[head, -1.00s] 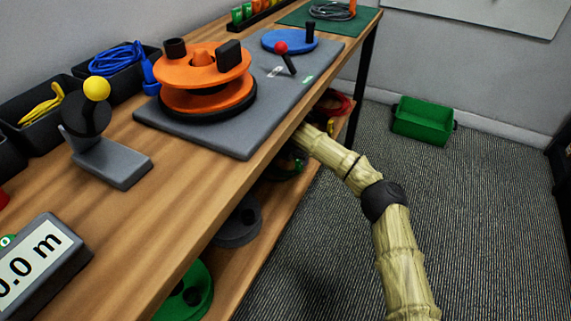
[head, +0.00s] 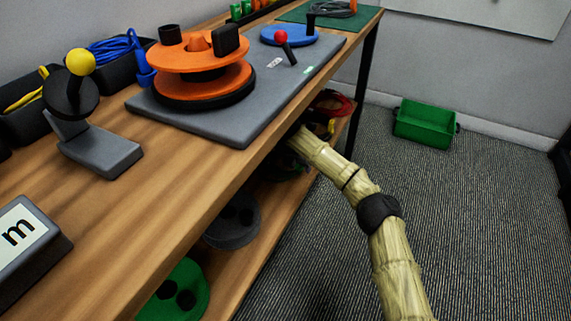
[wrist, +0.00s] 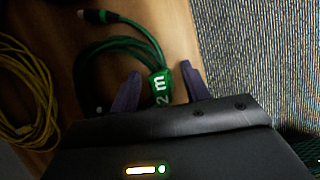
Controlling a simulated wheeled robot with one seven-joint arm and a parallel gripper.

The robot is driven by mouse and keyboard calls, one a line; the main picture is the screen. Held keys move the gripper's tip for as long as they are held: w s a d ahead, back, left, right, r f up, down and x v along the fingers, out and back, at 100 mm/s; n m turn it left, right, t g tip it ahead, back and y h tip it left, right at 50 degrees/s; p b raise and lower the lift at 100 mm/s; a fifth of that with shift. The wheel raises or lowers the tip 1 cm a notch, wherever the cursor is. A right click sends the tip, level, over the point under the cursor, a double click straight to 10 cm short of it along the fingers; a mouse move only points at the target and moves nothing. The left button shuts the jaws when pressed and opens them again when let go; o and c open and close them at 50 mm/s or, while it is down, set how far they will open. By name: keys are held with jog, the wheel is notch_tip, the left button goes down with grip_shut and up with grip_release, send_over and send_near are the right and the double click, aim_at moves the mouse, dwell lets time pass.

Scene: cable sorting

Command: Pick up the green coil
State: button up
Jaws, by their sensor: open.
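In the wrist view, a green coil (wrist: 110,46) of cable lies on a wooden shelf (wrist: 169,22), with a dark plug at its upper left end. A green tag (wrist: 158,86) marked "2 m" wraps its right side. My gripper (wrist: 160,84) is open, with its two dark purple fingers apart and the tag showing between them. I cannot tell how high the fingers are above the shelf. In the head view my arm reaches under the table top, which hides my gripper.
A yellow coil (wrist: 28,130) lies left of the green one. In the head view, a grey spool (head: 232,228), a green spool (head: 178,293) and a red coil (head: 331,105) are on the lower shelf. The table top (head: 215,190) overhangs it. A green crate (head: 425,124) stands on open carpet.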

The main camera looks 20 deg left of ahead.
jog(key=shift+c, duration=0.5)
grip_shut()
jog(key=shift+r, duration=0.1)
notch_tip(320, 180, up, 4)
jog(key=p, duration=0.3)
jog(key=shift+f, duration=0.2)
jog(key=s+d+p, duration=0.4)
jog(key=s, duration=0.3)
jog(key=s+d+p, duration=0.5)
jog(key=s, duration=0.3)
jog(key=shift+s+d+f, duration=0.15)
jog(key=shift+s, duration=0.05)
